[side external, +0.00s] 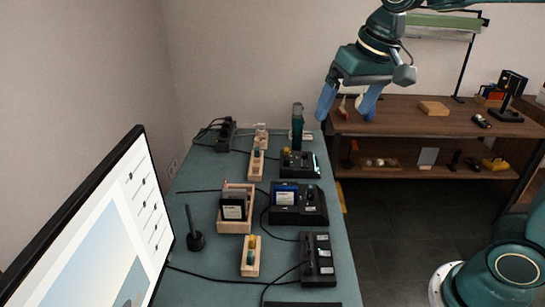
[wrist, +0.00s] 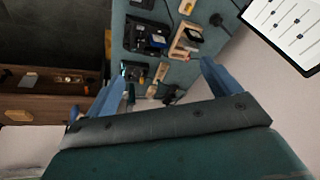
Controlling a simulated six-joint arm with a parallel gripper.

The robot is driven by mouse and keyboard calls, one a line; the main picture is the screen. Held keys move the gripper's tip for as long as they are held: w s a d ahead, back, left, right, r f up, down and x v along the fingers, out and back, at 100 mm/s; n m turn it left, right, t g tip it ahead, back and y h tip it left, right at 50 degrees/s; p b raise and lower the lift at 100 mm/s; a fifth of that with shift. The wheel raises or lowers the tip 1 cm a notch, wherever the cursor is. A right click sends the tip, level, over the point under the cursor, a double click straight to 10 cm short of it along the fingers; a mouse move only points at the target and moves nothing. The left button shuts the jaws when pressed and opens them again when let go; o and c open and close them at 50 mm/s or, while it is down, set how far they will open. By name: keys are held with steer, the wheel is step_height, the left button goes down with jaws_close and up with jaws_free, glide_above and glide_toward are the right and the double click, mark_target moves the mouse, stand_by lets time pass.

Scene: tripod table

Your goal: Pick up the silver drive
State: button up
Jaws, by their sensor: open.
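My gripper (side external: 346,108) is open and empty, high at the upper right in the side view, above the far right end of the teal table (side external: 206,176). Its two blue fingers stand apart in the wrist view (wrist: 163,78), with the table beyond them. I cannot pick out the silver drive for certain; the small parts are too tiny to tell. A blue-fronted drive (side external: 285,190) stands in a black dock (side external: 311,214). A dark drive with a pale label (side external: 233,210) sits in a wooden holder (side external: 222,224). Small pieces sit in the near wooden rack (side external: 249,270).
A large monitor (side external: 118,225) fills the left front. A black stand (side external: 195,241), more docks (side external: 318,260) and loose cables lie on the table. A green upright object (side external: 297,122) stands at the back. A wooden shelf (side external: 400,122) is behind on the right.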

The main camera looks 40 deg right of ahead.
steer(key=w+a+f+m+g, duration=0.1)
steer(key=w+a+f, duration=0.1)
steer(key=w, duration=0.6)
steer(key=m+g, duration=0.3)
steer(key=m, duration=0.2)
glide_above(234, 190)
step_height(234, 190, down, 20)
steer(key=r, duration=0.1)
steer(key=shift+w+f, duration=0.15)
steer(key=shift+f, duration=0.1)
steer(key=shift+f, duration=4.3)
steer(key=shift+f, duration=0.15)
steer(key=shift+f, duration=2.45)
steer(key=shift+c, duration=0.4)
